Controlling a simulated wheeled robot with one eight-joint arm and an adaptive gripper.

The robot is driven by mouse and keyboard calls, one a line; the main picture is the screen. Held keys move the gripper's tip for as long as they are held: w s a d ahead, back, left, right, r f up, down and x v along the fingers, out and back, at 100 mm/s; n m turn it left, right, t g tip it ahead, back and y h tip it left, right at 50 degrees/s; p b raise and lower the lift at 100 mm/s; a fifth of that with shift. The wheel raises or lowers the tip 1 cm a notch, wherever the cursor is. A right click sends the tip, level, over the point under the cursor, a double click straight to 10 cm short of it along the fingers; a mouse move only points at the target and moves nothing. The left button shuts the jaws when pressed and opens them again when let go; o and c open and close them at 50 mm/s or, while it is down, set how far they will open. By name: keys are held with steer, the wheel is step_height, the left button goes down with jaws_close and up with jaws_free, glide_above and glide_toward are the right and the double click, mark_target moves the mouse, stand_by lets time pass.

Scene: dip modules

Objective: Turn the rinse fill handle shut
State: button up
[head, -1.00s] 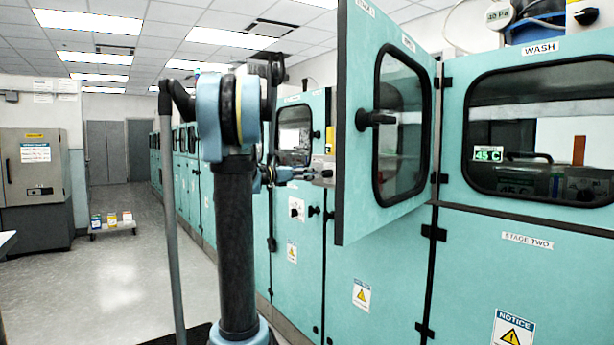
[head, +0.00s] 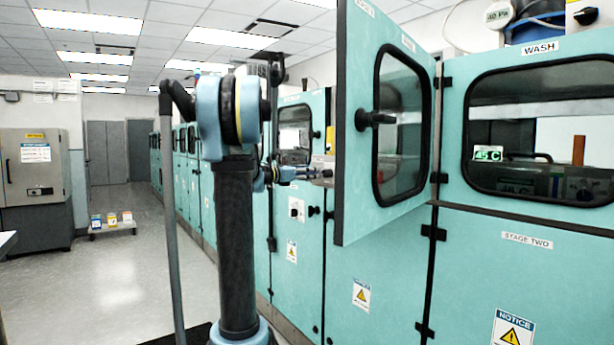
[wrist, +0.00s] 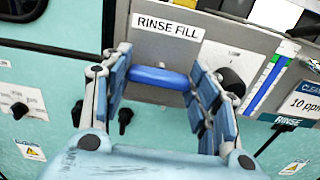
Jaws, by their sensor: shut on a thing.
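The rinse fill handle (wrist: 158,77) is a short blue bar lying nearly level across the wrist view, on a grey panel just below the white RINSE FILL label (wrist: 167,25). My gripper (wrist: 160,64) has a blue finger on each side of it and is shut on the handle at its two ends. In the head view my gripper (head: 290,173) reaches to the grey panel beyond the open teal door; the handle cannot be made out there.
The open teal door (head: 340,150) with a window stands close to the right of my arm. In the wrist view a black knob (wrist: 231,82) sits right of the handle, beside blue and green strips. A low cart (head: 112,226) stands on the open floor at left.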

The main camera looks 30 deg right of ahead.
steer(key=shift+w, duration=0.1)
steer(key=shift+s+a+f+m, duration=0.1)
steer(key=shift+m, duration=4.3)
steer(key=shift+s+f+m, duration=0.1)
steer(key=shift+m, duration=4.3)
steer(key=o, duration=1.1)
steer(key=shift+c, duration=0.2)
steer(key=a, duration=1.2)
steer(key=shift+s, duration=0.4)
